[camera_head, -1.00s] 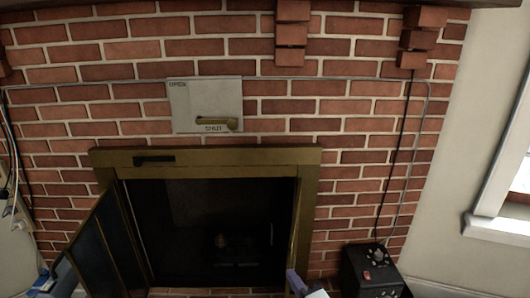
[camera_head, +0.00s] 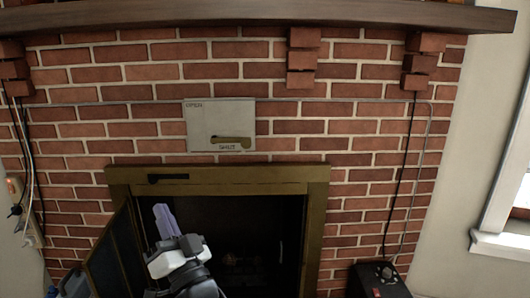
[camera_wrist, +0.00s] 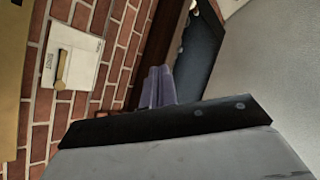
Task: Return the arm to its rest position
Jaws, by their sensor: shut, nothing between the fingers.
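My gripper (camera_head: 166,220) is in front of the left part of the fireplace opening in the head view. Its purple-grey fingers point up, are closed together and hold nothing. The white and dark wrist is below them, and the rest of the arm is cut off by the bottom edge. In the wrist view the fingers (camera_wrist: 158,87) stick out beyond a dark edge of my wrist, apart from the brick wall.
The brass fireplace frame (camera_head: 245,173) has its left glass door (camera_head: 117,260) swung open. A damper plate (camera_head: 205,118) with a brass lever is above, under a dark mantel (camera_head: 240,14). A black box (camera_head: 378,282) stands at lower right. Cords hang on the left.

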